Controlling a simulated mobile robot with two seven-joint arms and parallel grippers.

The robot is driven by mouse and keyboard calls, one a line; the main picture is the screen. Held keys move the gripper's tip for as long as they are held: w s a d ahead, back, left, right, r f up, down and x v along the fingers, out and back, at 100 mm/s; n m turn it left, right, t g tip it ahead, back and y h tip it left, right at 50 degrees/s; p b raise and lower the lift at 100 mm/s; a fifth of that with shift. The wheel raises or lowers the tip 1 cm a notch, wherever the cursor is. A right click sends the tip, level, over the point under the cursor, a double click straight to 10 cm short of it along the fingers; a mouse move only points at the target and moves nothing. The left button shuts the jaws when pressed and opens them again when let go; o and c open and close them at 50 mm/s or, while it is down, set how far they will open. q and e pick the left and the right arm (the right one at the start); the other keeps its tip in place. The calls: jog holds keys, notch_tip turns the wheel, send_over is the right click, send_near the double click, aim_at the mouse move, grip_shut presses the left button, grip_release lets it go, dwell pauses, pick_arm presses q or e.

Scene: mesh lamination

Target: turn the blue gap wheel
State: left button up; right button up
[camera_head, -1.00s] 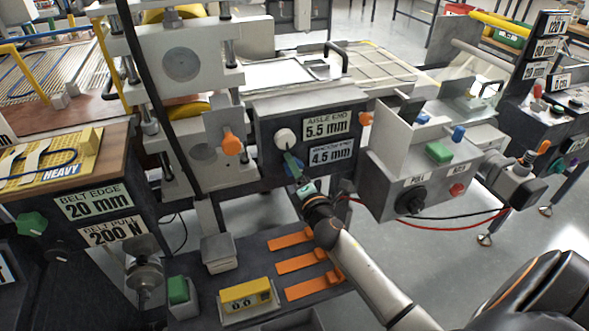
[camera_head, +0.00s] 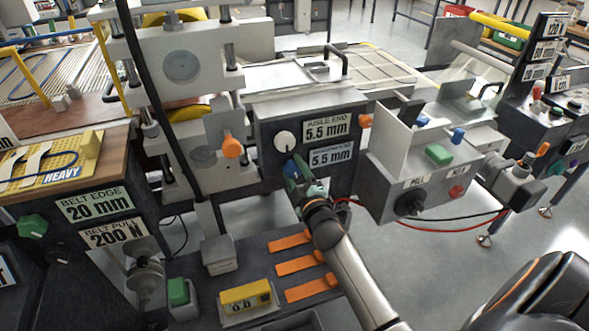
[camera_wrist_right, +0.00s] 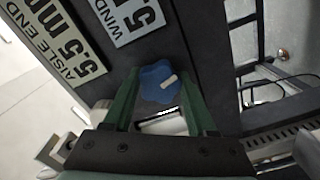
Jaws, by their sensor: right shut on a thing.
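The blue gap wheel (camera_wrist_right: 160,82) is a lobed knob with a white mark, on the dark front panel (camera_head: 268,133) of the press. In the head view only a little of the wheel (camera_head: 289,168) shows, below a white knob (camera_head: 285,141). My right gripper (camera_wrist_right: 158,92) has its green fingers on both sides of the wheel, shut on it. In the head view this gripper (camera_head: 295,175) covers most of the wheel. The plates beside it read "AISLE END 5.5 mm" (camera_head: 326,126) and, below, 5.5 mm (camera_head: 331,156). My left gripper is not in view.
An orange knob (camera_head: 232,147) is left of the panel. A grey control box (camera_head: 420,180) with green and red buttons stands close on the right. Below my right arm are orange strips (camera_head: 300,263) and a yellow counter (camera_head: 246,294).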

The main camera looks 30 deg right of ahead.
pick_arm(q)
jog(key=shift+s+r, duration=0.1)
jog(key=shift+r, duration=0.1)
pick_arm(e)
jog(key=shift+m, duration=0.9)
jog(key=o, duration=1.4)
jog(key=shift+c, duration=0.2)
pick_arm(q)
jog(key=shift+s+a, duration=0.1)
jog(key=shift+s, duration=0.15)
pick_arm(e)
jog(key=shift+s, duration=0.2)
